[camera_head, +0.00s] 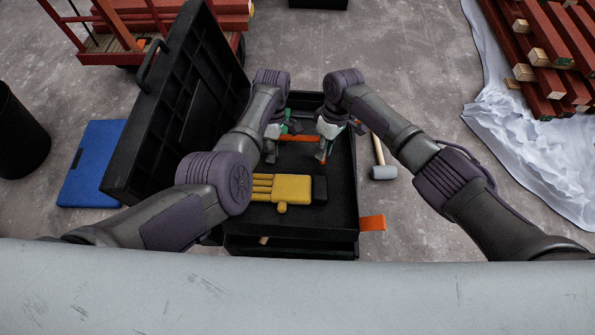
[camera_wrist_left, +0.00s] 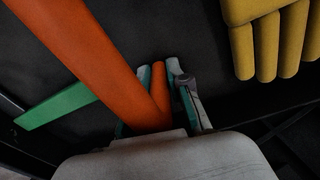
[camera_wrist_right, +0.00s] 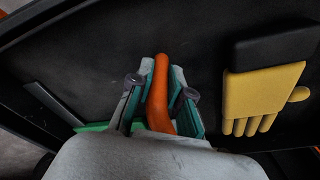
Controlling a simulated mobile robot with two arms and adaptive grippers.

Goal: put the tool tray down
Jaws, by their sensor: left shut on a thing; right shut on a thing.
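The black tool tray (camera_head: 341,205) is in the middle of the head view, over the open black toolbox (camera_head: 290,246). A gap below its front edge shows, but I cannot tell whether it rests on the box or hangs above it. Its orange handle (camera_head: 298,138) runs across between my grippers. My left gripper (camera_head: 271,150) is shut on the handle, whose bar also shows in the left wrist view (camera_wrist_left: 115,65). My right gripper (camera_head: 322,152) is shut on the handle's other end (camera_wrist_right: 159,95). A yellow glove (camera_head: 290,188) with a black cuff and a green strip (camera_wrist_left: 58,106) lie in the tray.
The toolbox's ribbed lid (camera_head: 190,90) stands open at the left. A blue case (camera_head: 92,163) and a black bin (camera_head: 18,135) are further left. A mallet (camera_head: 383,172) and an orange tag (camera_head: 372,223) are at the right. Red battens (camera_head: 555,50) lie on white sheeting (camera_head: 500,95).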

